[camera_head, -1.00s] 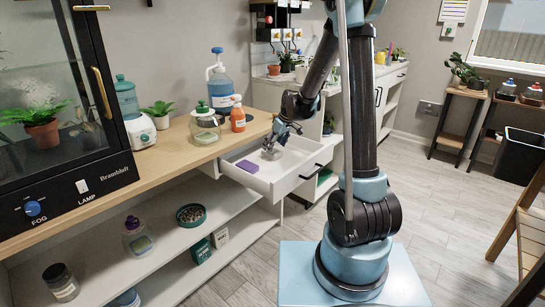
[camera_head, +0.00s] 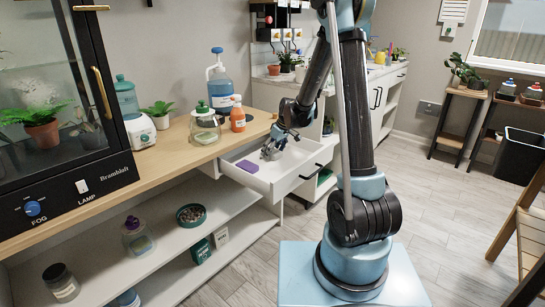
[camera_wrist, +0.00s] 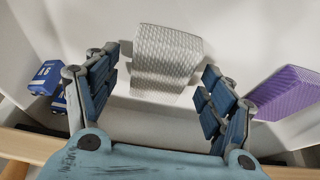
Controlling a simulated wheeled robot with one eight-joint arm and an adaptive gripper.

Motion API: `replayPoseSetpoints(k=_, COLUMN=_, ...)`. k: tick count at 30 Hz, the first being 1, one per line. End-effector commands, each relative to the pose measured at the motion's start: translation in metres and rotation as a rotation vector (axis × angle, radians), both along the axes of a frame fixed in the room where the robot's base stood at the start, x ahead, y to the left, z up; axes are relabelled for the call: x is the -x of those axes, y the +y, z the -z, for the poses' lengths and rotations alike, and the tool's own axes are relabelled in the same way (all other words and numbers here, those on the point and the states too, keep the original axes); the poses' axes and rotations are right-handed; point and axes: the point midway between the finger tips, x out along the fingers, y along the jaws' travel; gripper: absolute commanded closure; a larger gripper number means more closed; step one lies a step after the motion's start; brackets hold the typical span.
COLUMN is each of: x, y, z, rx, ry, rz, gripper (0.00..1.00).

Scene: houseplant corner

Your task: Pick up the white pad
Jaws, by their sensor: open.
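The white pad (camera_wrist: 168,62) has a woven, ribbed surface. In the wrist view it lies in the drawer, its near part between my gripper's two fingers. My gripper (camera_wrist: 160,66) is open, with a finger on each side of the pad and a visible gap to each. In the head view my gripper (camera_head: 271,151) is down inside the open white drawer (camera_head: 290,184). There I cannot clearly make out the pad near the fingers.
A purple pad (camera_wrist: 287,93) lies in the drawer right of my gripper in the wrist view; it also shows in the head view (camera_head: 247,167). Small blue boxes (camera_wrist: 45,79) lie left. The drawer walls are close around. A wooden counter (camera_head: 178,150) stands beside the drawer.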

Motion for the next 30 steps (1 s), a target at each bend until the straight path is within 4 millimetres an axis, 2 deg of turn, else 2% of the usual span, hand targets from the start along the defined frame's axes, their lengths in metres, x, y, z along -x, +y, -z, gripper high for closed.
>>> replayPoseSetpoints(k=14, x=0.0001, y=0.0001, z=0.0027, rx=0.000, ry=0.000, rz=0.000, gripper=0.25)
replayPoseSetpoints(k=15, x=0.0001, y=0.0001, z=0.0027, rx=0.000, ry=0.000, rz=0.000, gripper=0.30)
replayPoseSetpoints(k=20, x=0.0000, y=0.0002, z=0.0027, rx=0.000, ry=0.000, rz=0.000, gripper=0.65)
replayPoseSetpoints(k=30, x=0.0000, y=0.0003, z=0.0025, rx=0.000, ry=0.000, rz=0.000, gripper=0.65)
